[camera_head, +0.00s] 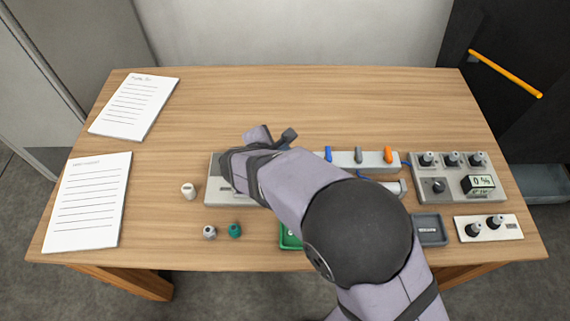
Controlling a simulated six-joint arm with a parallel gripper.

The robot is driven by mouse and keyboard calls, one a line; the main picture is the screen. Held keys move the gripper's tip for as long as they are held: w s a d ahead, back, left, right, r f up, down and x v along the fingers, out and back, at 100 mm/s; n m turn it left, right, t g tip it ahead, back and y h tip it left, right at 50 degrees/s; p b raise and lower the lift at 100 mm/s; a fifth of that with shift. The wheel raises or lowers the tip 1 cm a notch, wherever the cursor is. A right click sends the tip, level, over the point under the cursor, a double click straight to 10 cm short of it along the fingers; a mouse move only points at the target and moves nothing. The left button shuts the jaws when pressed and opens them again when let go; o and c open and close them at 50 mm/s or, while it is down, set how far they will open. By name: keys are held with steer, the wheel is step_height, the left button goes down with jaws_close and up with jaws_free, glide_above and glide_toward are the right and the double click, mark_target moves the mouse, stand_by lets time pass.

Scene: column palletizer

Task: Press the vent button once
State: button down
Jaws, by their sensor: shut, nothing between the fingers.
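My gripper (229,163) is at the left end of my arm, over the upper left part of a low grey panel (217,188). It is shut and empty, and my wrist hides much of it. My arm covers most of this panel, so any buttons there are hidden. I cannot make out which control is the vent button. A grey control box (420,190) at the right has several black knobs and a small display (480,183) reading about 0 %. I cannot tell whether the gripper touches the panel.
A strip (343,159) with blue, grey and orange levers stands behind my arm. A white plate (509,226) with two black knobs and a dark tray (431,229) lie front right. A green tray (288,240) is partly hidden. Small caps (189,191) and papers (88,202) lie left. The table's back is clear.

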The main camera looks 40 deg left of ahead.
steer(key=shift+f+b, duration=0.8)
steer(key=shift+f, duration=0.4)
steer(key=shift+f, duration=0.1)
stand_by(1.1)
steer(key=shift+f+b, duration=0.35)
steer(key=shift+b, duration=0.15)
steer(key=shift+f+b, duration=0.5)
stand_by(0.8)
steer(key=shift+r, duration=0.1)
steer(key=shift+r+p, duration=0.7)
steer(key=shift+r, duration=0.15)
steer(key=shift+r+p, duration=1.9)
steer(key=shift+r, duration=0.6)
